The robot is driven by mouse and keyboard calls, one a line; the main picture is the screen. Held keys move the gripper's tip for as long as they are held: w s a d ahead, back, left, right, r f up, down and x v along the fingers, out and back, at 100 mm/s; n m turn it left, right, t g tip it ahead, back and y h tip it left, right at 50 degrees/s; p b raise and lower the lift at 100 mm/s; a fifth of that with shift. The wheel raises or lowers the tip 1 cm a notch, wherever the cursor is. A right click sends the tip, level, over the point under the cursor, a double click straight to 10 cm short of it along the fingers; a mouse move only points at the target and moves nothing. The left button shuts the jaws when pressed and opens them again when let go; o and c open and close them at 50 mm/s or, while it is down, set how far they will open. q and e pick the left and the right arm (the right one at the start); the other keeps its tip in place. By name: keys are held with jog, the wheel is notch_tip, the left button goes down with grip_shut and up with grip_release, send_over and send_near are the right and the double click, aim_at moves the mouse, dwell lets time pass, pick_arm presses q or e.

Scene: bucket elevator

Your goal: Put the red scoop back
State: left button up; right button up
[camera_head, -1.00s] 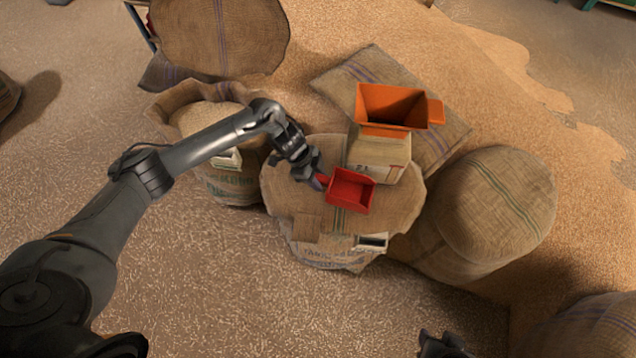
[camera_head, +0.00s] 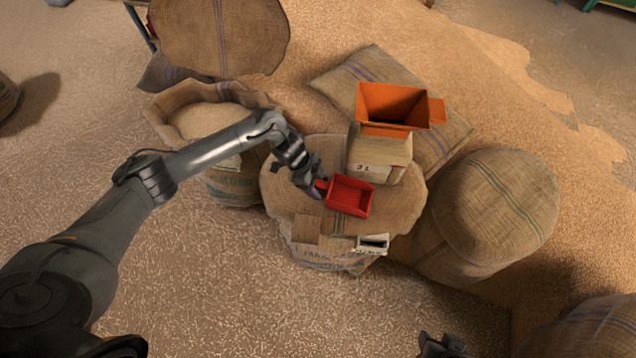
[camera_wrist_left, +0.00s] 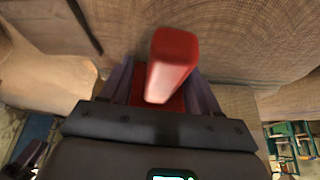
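The red scoop (camera_head: 350,197) is over the top of the middle sack (camera_head: 395,213), its open tray facing up. I cannot tell whether it touches the sack. My left gripper (camera_head: 321,187) is at the scoop's left end, shut on its handle. In the left wrist view the red handle (camera_wrist_left: 172,62) stands between the two fingers of the left gripper (camera_wrist_left: 160,92), and the tray is mostly hidden. My right gripper (camera_head: 442,346) shows only in part at the bottom edge, and its opening cannot be made out.
An open grain sack (camera_head: 215,118) stands to the left, under my left arm. A full sack (camera_head: 500,205) stands to the right.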

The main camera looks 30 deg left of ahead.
pick_arm(q)
jog(key=shift+r, duration=0.1)
jog(key=shift+a+r, duration=0.2)
jog(key=shift+r, duration=0.4)
jog(key=p+v, duration=0.3)
jog(key=v, duration=0.7)
jog(key=shift+s+a+r, duration=0.1)
jog(key=shift+a+r, duration=0.05)
jog(key=shift+r, duration=0.1)
jog(key=s+d+n+t, duration=0.25)
jog(key=d+t, duration=0.35)
jog(key=d, duration=1.1)
jog(key=s+a+r+n+g+y, duration=0.1)
jog(key=s+a+n+y, duration=0.1)
jog(key=s+a+n, duration=0.3)
jog(key=s+a+r+n+g+y, duration=0.1)
jog(key=s+a+n, duration=0.4)
jog(key=s, duration=0.9)
jog(key=shift+a+n+g+y, duration=0.35)
jog(key=shift+a+g+y, duration=0.45)
jog(key=shift+a, duration=0.3)
jog(key=shift+s, duration=0.15)
